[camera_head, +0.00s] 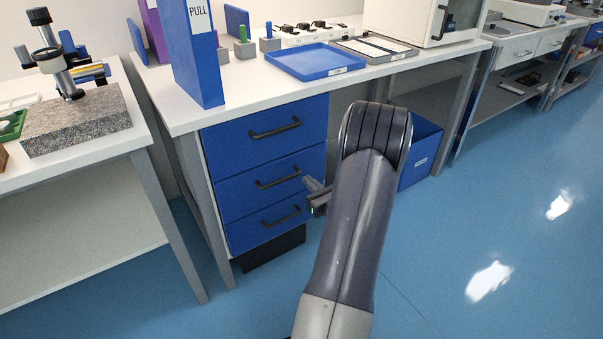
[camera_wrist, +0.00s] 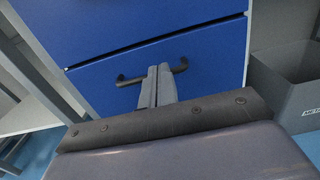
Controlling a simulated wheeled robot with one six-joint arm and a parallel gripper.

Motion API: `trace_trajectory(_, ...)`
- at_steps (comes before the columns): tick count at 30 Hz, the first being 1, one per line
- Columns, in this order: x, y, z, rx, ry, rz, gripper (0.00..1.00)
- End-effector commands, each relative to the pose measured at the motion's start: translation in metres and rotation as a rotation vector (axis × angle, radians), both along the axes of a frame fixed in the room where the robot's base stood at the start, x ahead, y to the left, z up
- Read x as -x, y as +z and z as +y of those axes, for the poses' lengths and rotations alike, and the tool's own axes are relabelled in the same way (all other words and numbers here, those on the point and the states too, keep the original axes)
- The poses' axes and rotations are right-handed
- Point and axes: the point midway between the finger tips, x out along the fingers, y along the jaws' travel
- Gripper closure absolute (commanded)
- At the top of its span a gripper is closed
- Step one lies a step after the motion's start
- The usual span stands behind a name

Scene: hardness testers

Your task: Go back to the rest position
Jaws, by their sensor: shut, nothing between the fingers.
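In the head view my gripper (camera_head: 313,190) is in front of the blue drawer unit (camera_head: 232,163), partly hidden behind my arm. In the wrist view the two fingers of my gripper (camera_wrist: 158,72) are together, with nothing seen between them. They point at a black drawer handle (camera_wrist: 130,81) and overlap its middle in the picture. I cannot tell whether they touch it. The drawers appear closed.
A white bench (camera_head: 240,92) above the drawers carries a blue tray (camera_head: 315,62) and a blue binder (camera_head: 190,50). A blue bin (camera_head: 421,160) stands right of the drawers. A microscope stand on a granite block (camera_head: 75,122) is at the left. The blue floor (camera_head: 500,220) at the right is clear.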

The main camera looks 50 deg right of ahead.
Motion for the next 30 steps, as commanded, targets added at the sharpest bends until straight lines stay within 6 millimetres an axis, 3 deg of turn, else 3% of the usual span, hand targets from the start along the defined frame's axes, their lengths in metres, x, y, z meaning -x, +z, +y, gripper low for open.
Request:
trace_trajectory(6,0.036,0.001,0.007,-0.001,-0.003,0.001,1.0)
trace_trajectory(12,0.047,0.0,0.011,0.0,0.0,0.0,1.0)
trace_trajectory(23,0.046,0.0,0.011,0.001,0.001,0.0,1.0)
trace_trajectory(30,0.023,-0.002,0.006,0.004,0.004,0.0,1.0)
